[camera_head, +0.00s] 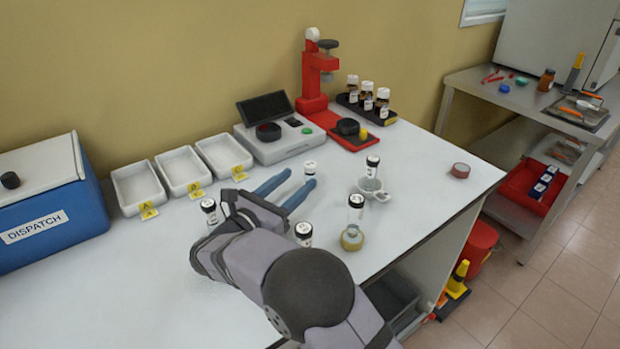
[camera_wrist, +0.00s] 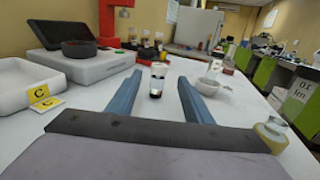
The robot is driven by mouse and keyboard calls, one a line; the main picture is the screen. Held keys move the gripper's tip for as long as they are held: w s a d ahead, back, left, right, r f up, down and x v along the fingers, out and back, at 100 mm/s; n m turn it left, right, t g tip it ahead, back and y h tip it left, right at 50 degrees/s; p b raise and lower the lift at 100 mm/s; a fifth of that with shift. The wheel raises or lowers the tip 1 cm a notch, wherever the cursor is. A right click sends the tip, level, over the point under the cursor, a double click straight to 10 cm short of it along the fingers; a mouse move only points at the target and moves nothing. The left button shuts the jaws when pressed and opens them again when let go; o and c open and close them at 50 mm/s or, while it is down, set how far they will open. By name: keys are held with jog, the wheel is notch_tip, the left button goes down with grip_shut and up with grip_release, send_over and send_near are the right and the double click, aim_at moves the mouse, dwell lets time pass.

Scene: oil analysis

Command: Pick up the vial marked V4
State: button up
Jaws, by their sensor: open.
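In the wrist view this vial (camera_wrist: 157,79) stands upright between the open blue fingers (camera_wrist: 160,84), apart from both. Other vials stand left of my arm (camera_head: 209,207) and just right of it (camera_head: 303,231). One vial (camera_head: 372,164) is in a white cup, and another (camera_head: 355,205) is on a yellowish ring.
White trays (camera_head: 140,187) with yellow tags and a blue dispatch box (camera_head: 45,215) line the left. A grey instrument (camera_head: 275,146) and red stand (camera_head: 312,75) are behind. The white cup (camera_head: 374,190) and yellowish ring (camera_head: 352,240) stand right of my gripper.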

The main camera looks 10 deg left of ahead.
aim_at(306, 171)
jog(key=shift+p+x, duration=0.55)
jog(key=shift+x, duration=2.95)
jog(key=shift+r, duration=0.1)
jog(key=c, duration=1.1)
